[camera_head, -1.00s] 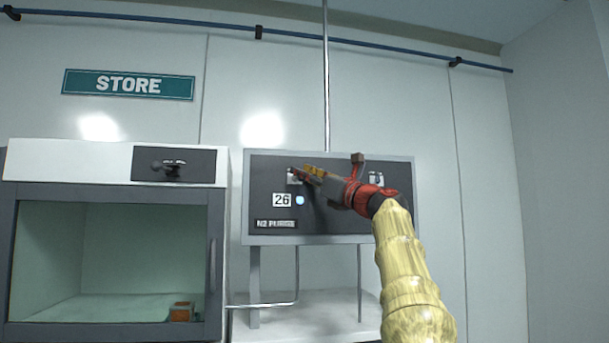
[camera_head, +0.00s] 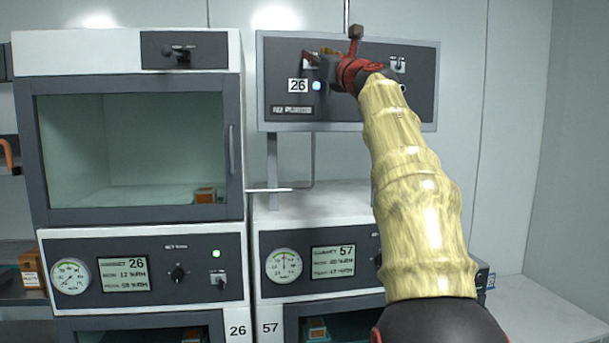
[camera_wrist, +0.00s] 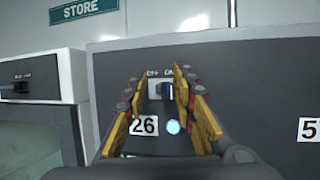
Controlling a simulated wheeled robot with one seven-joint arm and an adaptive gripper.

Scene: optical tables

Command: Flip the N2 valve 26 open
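The N2 purge panel (camera_head: 285,68) is a dark board in a grey frame, with a white 26 label (camera_head: 297,86) and a lit bluish lamp (camera_head: 317,86). The lever's exact position is hard to tell. My gripper (camera_wrist: 161,82) is open, its yellow-padded fingers on either side of the switch; contact is unclear. In the head view my gripper (camera_head: 318,60) partly covers the switch.
A second switch (camera_head: 397,63) sits right on the same panel; a 57 label (camera_wrist: 310,130) shows in the wrist view. A glass-fronted cabinet (camera_head: 34,150) stands left. Below are control panels with gauges (camera_head: 70,276). A thin pipe (camera_head: 268,190) runs under the purge panel.

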